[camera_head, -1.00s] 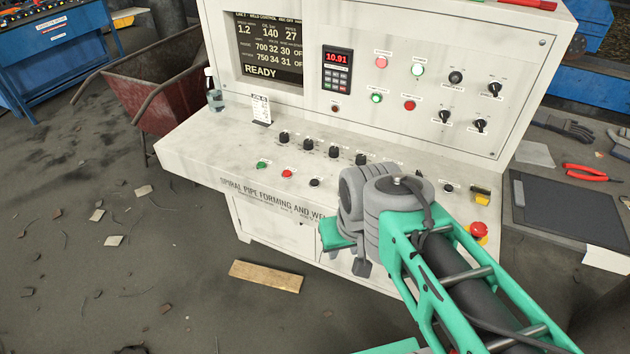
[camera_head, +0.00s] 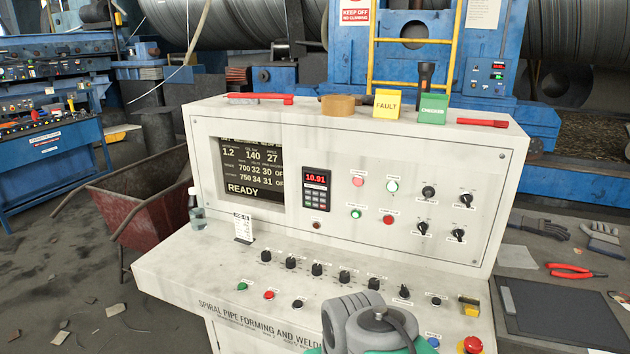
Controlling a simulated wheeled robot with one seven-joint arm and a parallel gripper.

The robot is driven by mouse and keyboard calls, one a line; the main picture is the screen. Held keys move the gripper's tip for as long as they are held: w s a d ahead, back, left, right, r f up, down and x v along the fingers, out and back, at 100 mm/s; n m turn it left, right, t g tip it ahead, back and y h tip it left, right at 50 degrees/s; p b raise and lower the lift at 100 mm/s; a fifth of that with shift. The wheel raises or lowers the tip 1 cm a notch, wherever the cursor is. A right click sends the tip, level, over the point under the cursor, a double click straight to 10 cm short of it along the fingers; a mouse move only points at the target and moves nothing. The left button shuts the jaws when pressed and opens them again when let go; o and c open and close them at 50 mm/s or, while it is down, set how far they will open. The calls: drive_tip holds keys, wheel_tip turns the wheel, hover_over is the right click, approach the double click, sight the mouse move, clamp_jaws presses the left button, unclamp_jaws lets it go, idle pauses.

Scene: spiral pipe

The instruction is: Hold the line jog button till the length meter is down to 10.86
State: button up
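The length meter (camera_head: 317,178) is a small black unit with a red display on the upright panel; it reads 10.91. Several push buttons sit on the sloping desk: a green one (camera_head: 242,286), a red one (camera_head: 269,295), a black one (camera_head: 298,304), another black one (camera_head: 436,301) and a blue one (camera_head: 433,342). Their labels are too small to read, so I cannot tell which is the line jog button. My grey arm joints show at the bottom centre, in front of the desk's front edge. My gripper's fingers are out of view.
The console (camera_head: 160,268) has a row of black knobs (camera_head: 317,269). A red emergency button (camera_head: 473,345) is at lower right. A bottle (camera_head: 196,212) and a small card (camera_head: 243,228) stand at the desk's left. A red wheelbarrow (camera_head: 140,205) is left of it.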

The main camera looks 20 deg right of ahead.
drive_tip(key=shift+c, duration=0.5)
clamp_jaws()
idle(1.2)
